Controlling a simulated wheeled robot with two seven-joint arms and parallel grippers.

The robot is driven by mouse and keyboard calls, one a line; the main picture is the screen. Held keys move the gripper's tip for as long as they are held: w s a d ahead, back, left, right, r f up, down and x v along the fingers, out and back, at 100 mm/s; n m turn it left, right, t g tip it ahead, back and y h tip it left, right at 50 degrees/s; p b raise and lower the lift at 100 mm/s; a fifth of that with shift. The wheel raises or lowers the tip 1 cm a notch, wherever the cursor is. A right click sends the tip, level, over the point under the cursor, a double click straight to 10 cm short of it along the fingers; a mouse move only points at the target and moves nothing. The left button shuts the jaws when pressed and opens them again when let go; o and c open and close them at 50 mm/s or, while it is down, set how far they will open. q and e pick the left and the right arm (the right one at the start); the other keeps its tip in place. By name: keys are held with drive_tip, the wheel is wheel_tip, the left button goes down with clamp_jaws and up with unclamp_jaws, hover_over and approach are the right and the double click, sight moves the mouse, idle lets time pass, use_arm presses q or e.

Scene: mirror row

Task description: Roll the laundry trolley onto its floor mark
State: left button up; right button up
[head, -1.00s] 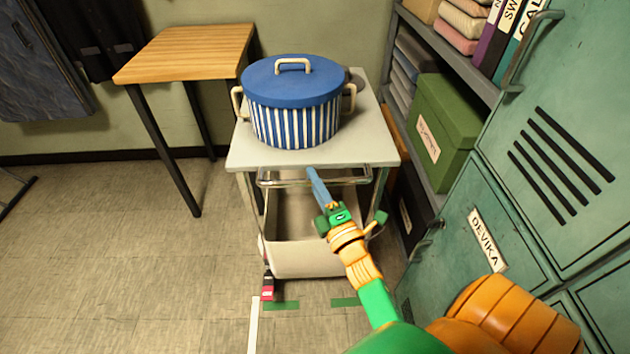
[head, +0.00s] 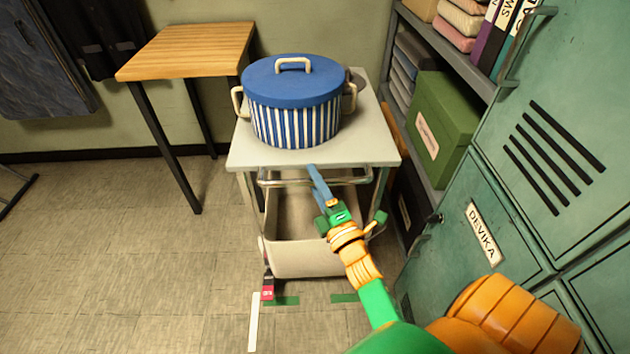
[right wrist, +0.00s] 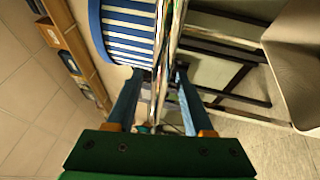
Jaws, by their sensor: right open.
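The laundry trolley has a beige tub (head: 305,258) and a chrome rail (head: 275,182) below a pale top (head: 365,155). A blue-and-white striped lidded pot (head: 295,115) stands on the top. My right gripper (head: 316,180) is at the front rail, its blue fingers open. In the right wrist view, a shiny strip passes between the fingers (right wrist: 156,85), with the tub (right wrist: 300,75) on the right and the pot (right wrist: 128,30) at upper left. Contact cannot be told. Green floor tape (head: 285,301) lies just in front of the tub. My left gripper is out of view.
Lockers (head: 480,235) and a shelf unit with a green box (head: 440,125) stand close on the right. A wooden table (head: 190,50) stands at the back left. White tape (head: 253,325) and a small red-and-black object (head: 267,291) are near the tub.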

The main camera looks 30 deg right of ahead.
drive_tip(key=v, duration=0.7)
drive_tip(key=shift+b, duration=0.45)
drive_tip(key=shift+f, duration=0.1)
